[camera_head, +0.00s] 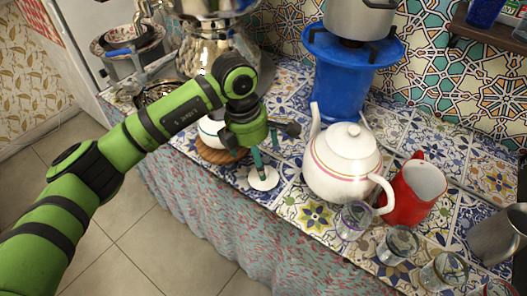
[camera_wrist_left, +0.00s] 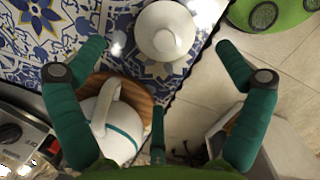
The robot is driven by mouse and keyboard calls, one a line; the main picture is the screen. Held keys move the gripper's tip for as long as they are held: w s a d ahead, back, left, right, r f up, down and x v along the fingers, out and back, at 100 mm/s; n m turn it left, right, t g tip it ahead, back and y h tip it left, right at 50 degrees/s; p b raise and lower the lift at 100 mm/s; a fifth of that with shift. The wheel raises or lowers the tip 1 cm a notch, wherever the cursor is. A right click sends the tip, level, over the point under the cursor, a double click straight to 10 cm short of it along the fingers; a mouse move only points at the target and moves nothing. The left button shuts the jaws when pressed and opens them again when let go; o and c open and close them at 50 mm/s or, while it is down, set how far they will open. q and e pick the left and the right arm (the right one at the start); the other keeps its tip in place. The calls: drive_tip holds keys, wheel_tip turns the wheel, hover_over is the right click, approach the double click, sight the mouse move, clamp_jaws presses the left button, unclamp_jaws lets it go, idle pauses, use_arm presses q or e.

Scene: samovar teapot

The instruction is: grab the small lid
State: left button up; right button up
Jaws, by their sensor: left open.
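The small lid (camera_head: 263,179) is a white round disc lying on the patterned tiles near the counter's front edge. In the left wrist view the lid (camera_wrist_left: 166,31) shows its raised knob, ahead of and between my spread fingers. My left gripper (camera_head: 264,152) is open and empty, pointing down at the lid; its fingers cover part of it in the head view. I cannot tell whether they touch it. A small white teapot (camera_head: 211,133) without a lid on top in view stands on a wooden coaster (camera_head: 216,156), partly behind my gripper. My right gripper is not in view.
A large white teapot (camera_head: 340,163) with its own lid stands right of my gripper. A red jug (camera_head: 414,193) and several glasses (camera_head: 398,246) stand farther right. A blue stand (camera_head: 345,82) and a metal samovar (camera_head: 205,48) are behind. The counter edge is close.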

use_arm(q)
drive_tip(key=shift+w+a, duration=0.1)
drive_tip(key=shift+w, duration=0.1)
drive_tip(key=shift+s+f, duration=0.15)
drive_tip(key=shift+s, duration=0.15)
drive_tip(key=f, duration=0.1)
drive_tip(key=d+f+p, duration=0.1)
drive_tip(key=shift+s+d+f, duration=0.15)
drive_tip(key=shift+s+f, duration=0.25)
drive_tip(key=shift+w+d+f, duration=0.1)
drive_tip(key=shift+d+f, duration=0.05)
drive_tip(key=shift+f, duration=0.45)
drive_tip(key=shift+d+f, duration=0.1)
drive_tip(key=shift+f, duration=0.8)
drive_tip(key=shift+w, duration=0.1)
drive_tip(key=shift+c, duration=0.8)
drive_tip(key=c, duration=1.1)
drive_tip(key=shift+c, duration=0.2)
drive_tip(key=shift+r, duration=0.1)
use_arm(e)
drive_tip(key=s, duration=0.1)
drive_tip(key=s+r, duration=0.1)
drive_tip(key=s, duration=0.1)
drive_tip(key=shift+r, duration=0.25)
